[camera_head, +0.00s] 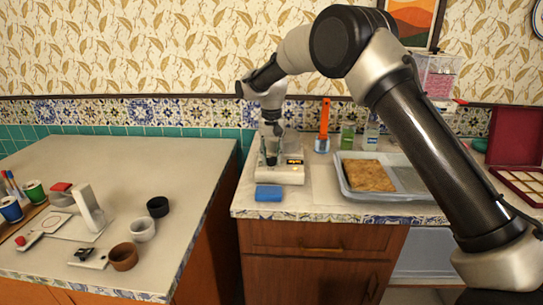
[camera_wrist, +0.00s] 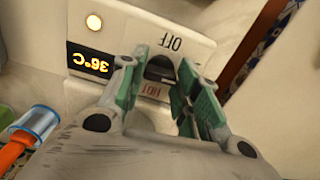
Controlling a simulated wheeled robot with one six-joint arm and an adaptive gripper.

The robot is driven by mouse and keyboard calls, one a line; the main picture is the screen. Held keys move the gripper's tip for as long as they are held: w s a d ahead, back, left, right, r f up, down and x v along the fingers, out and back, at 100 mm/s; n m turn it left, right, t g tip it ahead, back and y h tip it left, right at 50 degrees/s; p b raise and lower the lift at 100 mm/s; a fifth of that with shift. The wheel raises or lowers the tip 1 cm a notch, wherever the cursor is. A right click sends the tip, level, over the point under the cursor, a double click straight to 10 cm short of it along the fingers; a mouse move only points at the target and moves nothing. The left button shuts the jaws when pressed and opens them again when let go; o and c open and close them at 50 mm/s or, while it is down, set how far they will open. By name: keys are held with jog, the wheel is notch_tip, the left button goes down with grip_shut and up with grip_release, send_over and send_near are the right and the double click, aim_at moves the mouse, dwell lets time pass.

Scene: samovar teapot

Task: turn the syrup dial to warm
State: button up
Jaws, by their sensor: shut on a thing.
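The white warmer unit (camera_head: 284,176) stands on the right counter. In the wrist view its panel (camera_wrist: 195,45) shows upside down, with an "OFF" mark, a red "HOT" mark, a lit display reading 36°C (camera_wrist: 88,62) and a glowing yellow light (camera_wrist: 93,22). The black dial (camera_wrist: 160,67) sits between these marks. My gripper (camera_wrist: 161,76) is shut on the dial, with one green-padded finger at each side; it also shows above the unit in the head view (camera_head: 271,155). The fingers cover part of the dial, so its exact setting is unclear. No "warm" mark shows.
A blue sponge (camera_head: 269,193) lies in front of the unit. An orange-handled tool with a blue end (camera_head: 323,125) and green glass (camera_head: 347,136) stand close behind right. A tray (camera_head: 347,187) holds a brown slab. Cups (camera_head: 142,229) stand on the left counter.

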aim_at(271, 158)
jog(key=shift+m, duration=0.3)
dwell(0.4)
jog(key=o, duration=1)
notch_tip(271, 158, up, 12)
